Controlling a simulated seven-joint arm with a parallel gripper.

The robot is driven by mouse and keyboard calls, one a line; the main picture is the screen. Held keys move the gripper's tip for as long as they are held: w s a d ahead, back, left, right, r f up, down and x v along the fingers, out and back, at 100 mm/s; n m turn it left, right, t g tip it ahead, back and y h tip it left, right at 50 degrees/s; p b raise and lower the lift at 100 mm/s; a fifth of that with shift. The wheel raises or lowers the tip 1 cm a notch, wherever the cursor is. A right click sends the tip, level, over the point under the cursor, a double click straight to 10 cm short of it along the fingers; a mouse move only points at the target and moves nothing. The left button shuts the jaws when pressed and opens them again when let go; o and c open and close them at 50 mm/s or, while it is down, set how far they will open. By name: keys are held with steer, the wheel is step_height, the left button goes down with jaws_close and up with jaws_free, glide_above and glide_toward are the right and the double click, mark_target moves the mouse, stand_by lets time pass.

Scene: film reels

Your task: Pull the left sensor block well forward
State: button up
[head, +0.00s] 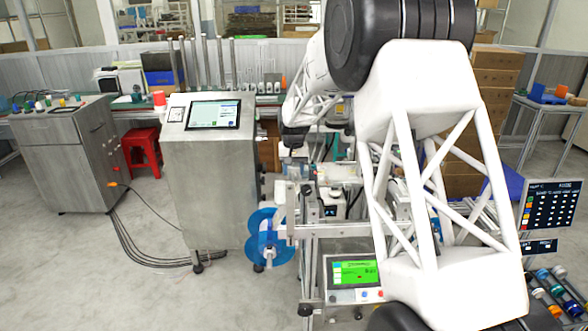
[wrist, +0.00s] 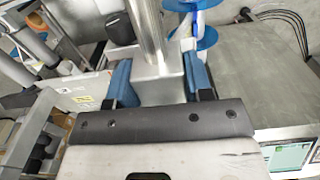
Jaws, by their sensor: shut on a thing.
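My gripper (wrist: 158,78) shows in the wrist view with its two blue fingertips on either side of a grey block (wrist: 158,91). It is shut on this block, which I take to be the left sensor block. A shiny round metal post stands right by the block, running up out of the picture. Whether the post touches the block I cannot tell. In the head view my white arm reaches over the machine from the right. The fingertips and the held block are not clear there.
A blue film reel (head: 264,238) hangs at the machine's left; it also shows in the wrist view (wrist: 203,38). A steel cabinet (head: 208,185) with a screen stands left of it. A green-screened panel (head: 354,272) is at the front. Open floor lies at front left.

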steer(key=shift+s+a, duration=0.1)
steer(key=shift+a, duration=0.15)
steer(key=o, duration=1)
steer(key=shift+o, duration=1.4)
steer(key=shift+d, duration=0.15)
steer(key=shift+r, duration=0.15)
steer(key=shift+r, duration=3.75)
